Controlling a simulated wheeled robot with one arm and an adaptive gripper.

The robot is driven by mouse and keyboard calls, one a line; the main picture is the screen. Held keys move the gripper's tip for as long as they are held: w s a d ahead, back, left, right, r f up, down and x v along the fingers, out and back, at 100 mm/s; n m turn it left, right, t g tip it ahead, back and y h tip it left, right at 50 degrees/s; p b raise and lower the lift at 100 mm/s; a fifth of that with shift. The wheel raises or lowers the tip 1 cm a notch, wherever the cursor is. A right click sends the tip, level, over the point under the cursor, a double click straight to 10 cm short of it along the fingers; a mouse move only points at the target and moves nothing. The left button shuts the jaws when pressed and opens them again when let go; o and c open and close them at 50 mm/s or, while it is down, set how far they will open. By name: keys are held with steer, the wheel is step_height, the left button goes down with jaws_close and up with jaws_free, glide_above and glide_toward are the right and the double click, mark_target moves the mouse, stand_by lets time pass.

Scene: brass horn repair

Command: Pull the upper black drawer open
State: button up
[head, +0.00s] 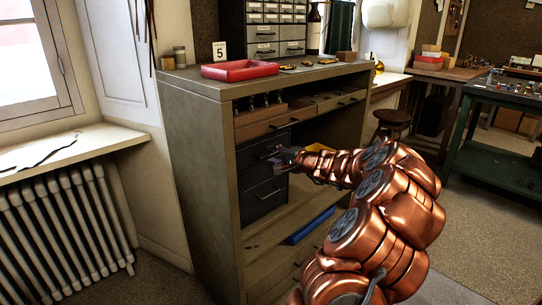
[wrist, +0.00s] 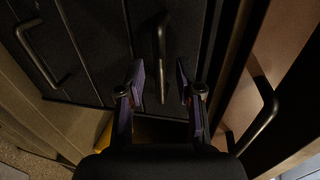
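The upper black drawer (head: 250,156) sits in the grey-green cabinet, under a wooden drawer, and looks shut. Its dark bar handle (wrist: 161,45) shows at the middle top of the wrist view. My gripper (head: 286,157) is at the front of this drawer in the head view and partly covers it. In the wrist view my gripper (wrist: 160,84) is open, with one finger on each side of the handle's near end. Both fingers look apart from the handle. The lower black drawer (head: 262,197) is below, and its handle (wrist: 40,55) shows at left in the wrist view.
A wooden drawer (head: 262,124) lies just above; its handle (wrist: 262,118) is close to the right finger in the wrist view. A blue tray (head: 311,226) is on a lower shelf. A radiator (head: 65,215) is at left.

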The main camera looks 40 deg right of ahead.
steer(key=shift+w+f, duration=0.1)
steer(key=shift+w, duration=0.6)
steer(key=shift+c, duration=0.4)
jaws_close()
